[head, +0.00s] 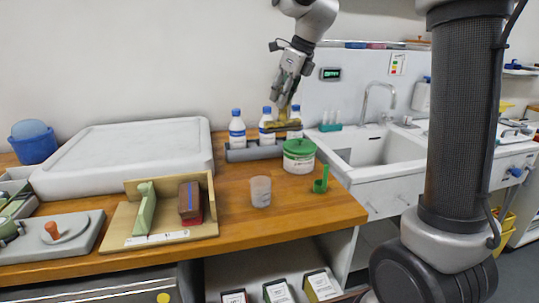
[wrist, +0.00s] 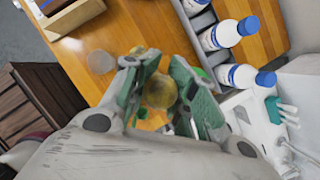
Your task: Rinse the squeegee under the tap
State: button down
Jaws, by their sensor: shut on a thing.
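My gripper (head: 286,98) is shut on a yellowish-brown squeegee (head: 283,126), which hangs below it with its crossbar roughly level. In the wrist view the squeegee (wrist: 160,92) shows end-on as a rounded yellow-brown end between the two green-grey fingers (wrist: 160,85); the rest of it is hidden there. The squeegee is in the air above the wooden counter, in front of the bottles and left of the sink. The tap (head: 378,98) is a curved metal spout behind the white sink basin (head: 345,152), apart from the squeegee. I cannot tell whether water runs.
White bottles with blue caps (head: 237,129) stand in a grey rack (head: 240,154). A green-lidded tub (head: 299,160), a translucent cup (head: 260,191) and a green scoop (head: 321,182) stand on the counter (head: 285,222). A green test-tube rack (head: 330,127) stands behind the sink's left end.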

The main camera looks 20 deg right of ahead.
notch_tip(320, 180, down, 17)
jog(key=shift+f, duration=0.2)
dwell(0.3)
jog(key=c, duration=1.1)
grip_release()
jog(key=shift+c, duration=0.2)
jog(key=v, duration=1.1)
jog(key=s+d+n+h, duration=0.1)
jog(key=s+d+n, duration=0.2)
jog(key=s+n, duration=0.6)
jog(key=s+d+n+h, duration=0.1)
jog(key=s+d+n, duration=0.2)
jog(key=s+n, duration=0.6)
jog(key=s+d+n+t+h, duration=0.1)
jog(key=s+d+n, duration=0.2)
jog(key=s+n, duration=0.6)
jog(key=shift+s+d+r, duration=0.4)
jog(key=shift+s, duration=0.6)
